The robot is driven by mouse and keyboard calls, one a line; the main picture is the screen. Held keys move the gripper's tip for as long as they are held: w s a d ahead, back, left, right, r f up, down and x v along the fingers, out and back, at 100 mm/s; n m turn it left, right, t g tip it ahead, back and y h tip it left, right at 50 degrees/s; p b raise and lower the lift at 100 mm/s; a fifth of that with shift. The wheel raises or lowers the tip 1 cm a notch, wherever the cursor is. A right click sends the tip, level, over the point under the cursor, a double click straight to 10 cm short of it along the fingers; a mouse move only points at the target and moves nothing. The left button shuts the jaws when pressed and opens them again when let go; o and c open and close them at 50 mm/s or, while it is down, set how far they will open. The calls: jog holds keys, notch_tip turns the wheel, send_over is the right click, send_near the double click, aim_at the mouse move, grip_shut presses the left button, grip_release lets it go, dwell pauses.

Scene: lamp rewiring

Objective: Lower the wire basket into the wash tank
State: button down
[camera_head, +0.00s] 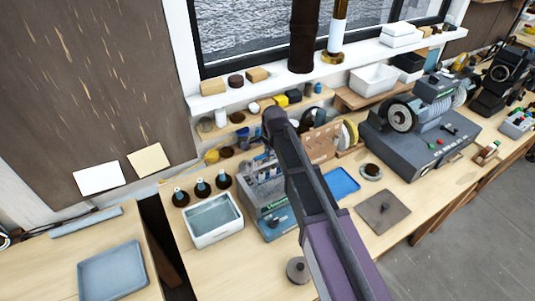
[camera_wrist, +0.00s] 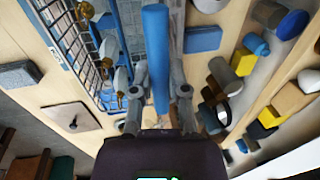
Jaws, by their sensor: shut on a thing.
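My gripper (camera_wrist: 158,97) is shut on a blue bar (camera_wrist: 157,50), which looks like the handle of the wire basket. The basket's dark wire mesh (camera_wrist: 76,38) shows at upper left in the wrist view, with several brass-and-white parts beside it. In the head view the grey basket (camera_head: 262,187) is at or just above a grey box with a blue front (camera_head: 279,223), apparently the wash tank. My arm hides the gripper and part of the basket there. I cannot tell how far the basket is inside the tank.
A white tub of water (camera_head: 213,220) stands left of the tank, with several dark-capped bottles (camera_head: 202,187) behind it. A blue tray (camera_head: 341,183) and a grey square plate (camera_head: 383,211) lie to the right.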

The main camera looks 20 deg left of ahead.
jog(key=shift+f+b, duration=1)
jog(key=shift+f, duration=0.15)
jog(key=shift+r, duration=0.1)
